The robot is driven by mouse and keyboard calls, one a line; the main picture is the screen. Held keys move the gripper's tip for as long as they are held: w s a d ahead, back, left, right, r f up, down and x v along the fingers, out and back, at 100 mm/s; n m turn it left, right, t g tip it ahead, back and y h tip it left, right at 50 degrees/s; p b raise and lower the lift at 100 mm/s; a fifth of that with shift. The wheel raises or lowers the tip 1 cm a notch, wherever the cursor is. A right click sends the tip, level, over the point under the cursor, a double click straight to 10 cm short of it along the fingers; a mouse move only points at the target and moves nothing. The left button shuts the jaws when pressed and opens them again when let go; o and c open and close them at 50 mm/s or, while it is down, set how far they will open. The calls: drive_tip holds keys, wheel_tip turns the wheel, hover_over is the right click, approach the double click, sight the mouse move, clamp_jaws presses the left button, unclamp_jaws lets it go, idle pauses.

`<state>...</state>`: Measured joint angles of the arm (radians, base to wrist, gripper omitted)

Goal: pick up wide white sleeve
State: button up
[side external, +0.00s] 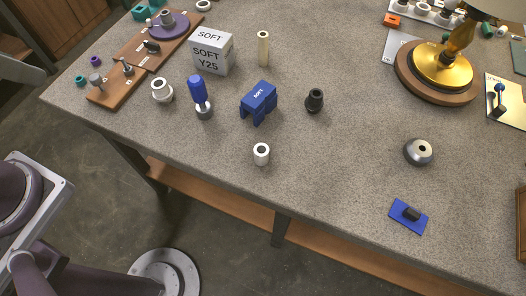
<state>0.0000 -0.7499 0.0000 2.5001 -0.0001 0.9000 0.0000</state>
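Two short white sleeves stand upright on the grey speckled table (340,180). The wider white sleeve (162,96) has a thick rim and stands at the left, to the left of a blue-handled tool. A smaller white sleeve (261,157) with a dark bore stands alone near the front edge. The wider one best fits the wide white sleeve, though the views give no label. My gripper is not in view; only parts of my arm and base show at the lower left, off the table.
The blue-handled tool (198,90), a white SOFT box (207,58), a blue block (259,97) and a black fitting (314,101) stand nearby. A wooden board with parts (125,80) lies behind left. A brass lamp base (438,75) stands at right.

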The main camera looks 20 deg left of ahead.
drive_tip(key=shift+o, duration=0.2)
drive_tip(key=o, duration=0.4)
drive_tip(key=shift+c, duration=0.2)
